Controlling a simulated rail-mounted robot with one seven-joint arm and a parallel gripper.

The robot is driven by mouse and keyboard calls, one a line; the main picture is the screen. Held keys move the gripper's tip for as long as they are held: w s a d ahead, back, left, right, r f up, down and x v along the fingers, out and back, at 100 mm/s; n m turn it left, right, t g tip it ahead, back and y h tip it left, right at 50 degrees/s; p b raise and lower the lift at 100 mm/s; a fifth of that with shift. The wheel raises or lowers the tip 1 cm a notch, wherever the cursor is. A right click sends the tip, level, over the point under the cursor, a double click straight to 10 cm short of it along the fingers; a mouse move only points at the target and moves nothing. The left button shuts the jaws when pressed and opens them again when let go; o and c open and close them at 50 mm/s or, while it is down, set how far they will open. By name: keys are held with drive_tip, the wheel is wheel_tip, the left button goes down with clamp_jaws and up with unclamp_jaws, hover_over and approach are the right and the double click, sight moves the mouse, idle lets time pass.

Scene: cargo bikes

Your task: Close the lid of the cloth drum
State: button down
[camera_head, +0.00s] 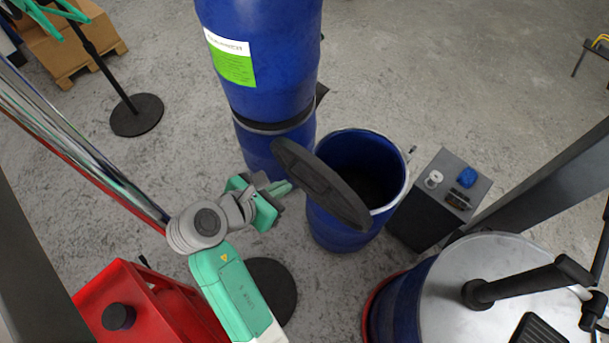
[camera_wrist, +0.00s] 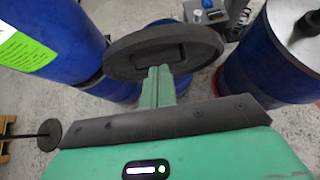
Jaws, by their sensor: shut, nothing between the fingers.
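The cloth drum (camera_head: 340,228) is an open blue drum with a pale rim, dark inside, near the middle of the head view. Its dark round lid (camera_head: 318,184) stands tilted up along the drum's left side, leaving the mouth uncovered. In the wrist view the lid (camera_wrist: 190,42) lies just beyond the fingers and hides much of the drum (camera_wrist: 182,88). My green gripper (camera_head: 288,188) is at the lid's outer left side, its fingers together and empty. In the wrist view the fingertips (camera_wrist: 158,72) overlap the lid's lower edge; I cannot tell whether they touch.
Tall stacked blue drums (camera_head: 268,75) stand behind and left of the lid. A dark box (camera_head: 432,212) with small items is right of the drum. A grey-topped drum (camera_head: 440,300) with a pump is at front right. A red container (camera_head: 165,305) stands at front left.

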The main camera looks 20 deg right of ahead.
sight(316, 171)
drive_tip(key=x, duration=1)
drive_tip(key=shift+r, duration=0.1)
